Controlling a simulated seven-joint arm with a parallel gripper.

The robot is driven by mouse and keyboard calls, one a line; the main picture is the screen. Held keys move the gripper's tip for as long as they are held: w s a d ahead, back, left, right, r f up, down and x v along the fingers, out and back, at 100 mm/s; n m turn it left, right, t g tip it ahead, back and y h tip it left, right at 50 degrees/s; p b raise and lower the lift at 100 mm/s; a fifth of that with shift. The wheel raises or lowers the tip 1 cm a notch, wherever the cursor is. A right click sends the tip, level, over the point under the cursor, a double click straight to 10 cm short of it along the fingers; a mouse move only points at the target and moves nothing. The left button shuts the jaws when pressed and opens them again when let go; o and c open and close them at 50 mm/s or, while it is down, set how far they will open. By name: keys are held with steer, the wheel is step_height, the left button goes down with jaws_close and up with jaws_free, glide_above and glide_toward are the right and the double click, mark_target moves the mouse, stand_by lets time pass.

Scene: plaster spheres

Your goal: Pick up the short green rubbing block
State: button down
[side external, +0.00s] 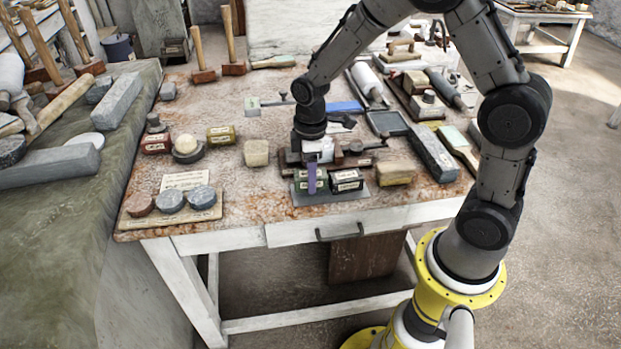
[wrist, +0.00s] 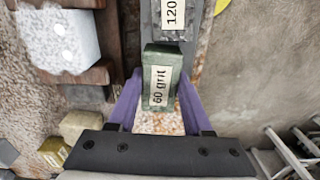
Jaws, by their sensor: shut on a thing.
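The short green rubbing block (wrist: 160,75), labelled "60 grit", sits between the two purple fingers of my gripper (wrist: 160,88) in the wrist view. The fingers press on its two long sides. In the side view the green block (side external: 302,186) shows behind and on both sides of one purple finger of my gripper (side external: 312,178), which hides its middle. It is at the left part of a grey tray (side external: 361,193). I cannot tell whether it touches the tray or is just clear of it.
A dark block labelled "120" (wrist: 172,22) is close beside the green one; this dark block (side external: 347,181) stands on the tray's right. A yellowish block (side external: 396,173) is farther right. Round discs on a board (side external: 171,200) lie left. The table's front edge is close.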

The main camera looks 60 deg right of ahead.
steer(key=s+r, duration=1.2)
steer(key=s, duration=0.2)
steer(key=shift+a, duration=0.3)
steer(key=c, duration=0.9)
jaws_free()
jaws_close()
